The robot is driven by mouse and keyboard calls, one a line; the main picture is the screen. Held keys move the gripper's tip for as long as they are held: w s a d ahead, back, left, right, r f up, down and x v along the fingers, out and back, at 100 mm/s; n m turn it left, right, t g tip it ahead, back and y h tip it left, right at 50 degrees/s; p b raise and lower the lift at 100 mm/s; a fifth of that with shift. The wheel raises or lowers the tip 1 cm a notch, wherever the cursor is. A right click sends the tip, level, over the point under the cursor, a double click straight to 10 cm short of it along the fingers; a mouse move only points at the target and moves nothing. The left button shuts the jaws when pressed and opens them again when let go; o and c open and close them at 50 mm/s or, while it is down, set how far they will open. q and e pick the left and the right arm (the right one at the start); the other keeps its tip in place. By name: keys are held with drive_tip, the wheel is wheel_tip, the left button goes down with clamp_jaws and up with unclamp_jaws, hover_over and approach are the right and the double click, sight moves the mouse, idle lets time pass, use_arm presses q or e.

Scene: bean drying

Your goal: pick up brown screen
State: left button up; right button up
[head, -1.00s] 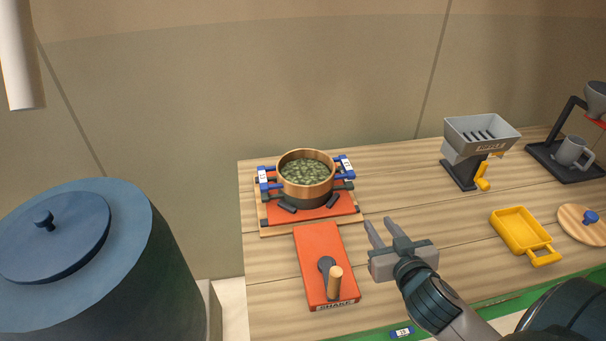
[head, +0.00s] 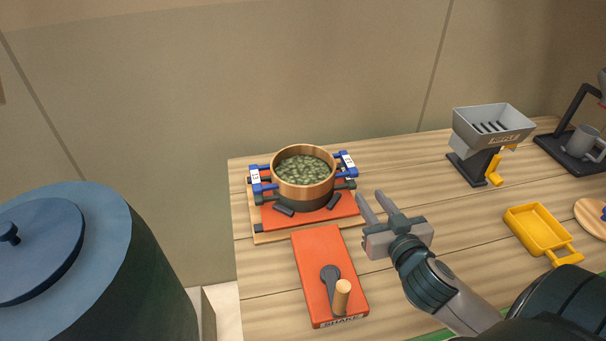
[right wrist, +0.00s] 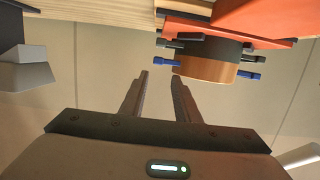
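The brown screen (head: 303,190) is a round wooden-rimmed sieve full of green beans. It sits on a dark base between blue and dark clamps, on an orange board (head: 336,211) at the table's back left. My right gripper (head: 376,203) is open and empty, in front and to the right of the screen, apart from it. In the right wrist view the picture is upside down; the screen (right wrist: 206,68) shows beyond and to the right of the two spread fingers (right wrist: 158,82). My left gripper is out of view.
An orange shaker board (head: 312,256) with a wooden knob lies in front of the screen. A grey hopper grinder (head: 492,125), a yellow tray (head: 537,226) and a grey mug (head: 582,143) stand at right. A big blue-lidded drum (head: 110,225) is at left.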

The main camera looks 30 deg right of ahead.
sight(354, 174)
drive_tip(key=p+x, duration=0.3)
drive_tip(key=x, duration=0.8)
drive_tip(key=shift+r, duration=0.1)
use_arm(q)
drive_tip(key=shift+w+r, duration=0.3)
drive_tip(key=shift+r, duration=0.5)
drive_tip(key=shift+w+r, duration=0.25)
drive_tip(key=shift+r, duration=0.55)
use_arm(e)
drive_tip(key=shift+w+d+f, duration=0.15)
drive_tip(key=shift+w+f, duration=0.05)
drive_tip(key=shift+w, duration=0.25)
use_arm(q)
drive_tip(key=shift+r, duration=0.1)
use_arm(e)
drive_tip(key=shift+w, duration=0.1)
drive_tip(key=shift+w+d+p, duration=0.15)
drive_tip(key=shift+w+p, duration=0.1)
drive_tip(key=shift+p, duration=0.1)
drive_tip(key=p+x, duration=0.1)
drive_tip(key=x, duration=0.2)
drive_tip(key=shift+w+d+f+p, duration=0.15)
drive_tip(key=shift+f+p, duration=0.1)
drive_tip(key=shift+p, duration=0.1)
drive_tip(key=shift+w+d+f, duration=0.1)
drive_tip(key=shift+w+f, duration=0.1)
drive_tip(key=shift+w, duration=0.25)
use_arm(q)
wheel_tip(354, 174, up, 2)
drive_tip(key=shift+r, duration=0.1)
